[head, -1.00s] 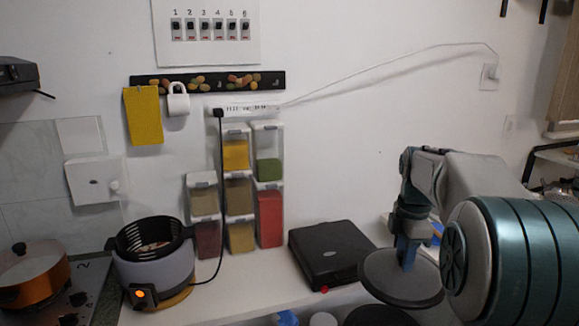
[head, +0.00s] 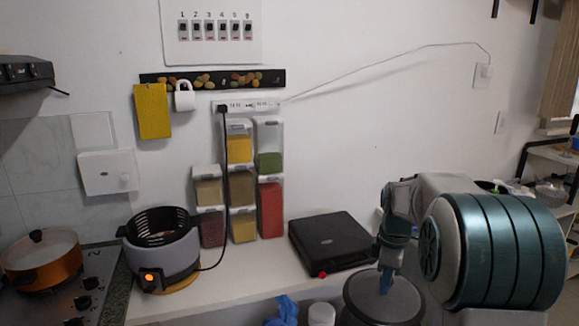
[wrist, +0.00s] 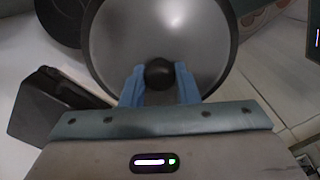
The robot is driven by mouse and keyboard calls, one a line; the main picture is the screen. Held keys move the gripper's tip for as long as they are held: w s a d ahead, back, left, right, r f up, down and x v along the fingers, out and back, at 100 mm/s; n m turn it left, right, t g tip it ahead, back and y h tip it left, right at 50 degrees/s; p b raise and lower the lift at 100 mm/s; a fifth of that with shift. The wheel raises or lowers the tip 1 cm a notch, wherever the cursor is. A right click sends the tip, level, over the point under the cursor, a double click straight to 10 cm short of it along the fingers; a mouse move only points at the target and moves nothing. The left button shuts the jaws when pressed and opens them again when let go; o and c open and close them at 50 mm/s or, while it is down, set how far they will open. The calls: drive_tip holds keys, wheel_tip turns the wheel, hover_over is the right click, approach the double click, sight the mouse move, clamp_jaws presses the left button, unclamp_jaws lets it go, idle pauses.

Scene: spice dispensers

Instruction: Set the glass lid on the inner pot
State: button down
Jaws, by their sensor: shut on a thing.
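My gripper (head: 386,280) points down, its blue fingers shut on the black knob of a round glass lid (head: 401,306). The lid has a dark rim and hangs level at the lower right of the head view. In the wrist view, my gripper (wrist: 160,78) holds the knob (wrist: 159,70), and the grey lid (wrist: 207,38) fills the top middle. A grey cooker (head: 164,255) with a black slotted basket (head: 157,231) stands left on the counter. I cannot tell for certain which vessel is the inner pot. A dark round thing (wrist: 62,18) shows partly beside the lid.
An orange pot (head: 42,270) sits on the stove at far left. Spice dispensers (head: 240,190) stand against the wall. A flat black appliance (head: 330,240) lies left of my arm. A cable (head: 219,245) runs up from the cooker. Some counter (head: 265,275) is clear.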

sight(367, 309)
drive_tip(key=s+a+f+m, duration=0.1)
drive_tip(key=a+f+m, duration=0.1)
drive_tip(key=f+m, duration=0.2)
drive_tip(key=s+a+f+m, duration=0.1)
drive_tip(key=a+f+m, duration=0.2)
drive_tip(key=f, duration=0.8)
drive_tip(key=s+a+f+m, duration=0.2)
drive_tip(key=f+m, duration=0.4)
drive_tip(key=f, duration=0.1)
drive_tip(key=shift+a+f, duration=0.15)
drive_tip(key=shift+a, duration=0.25)
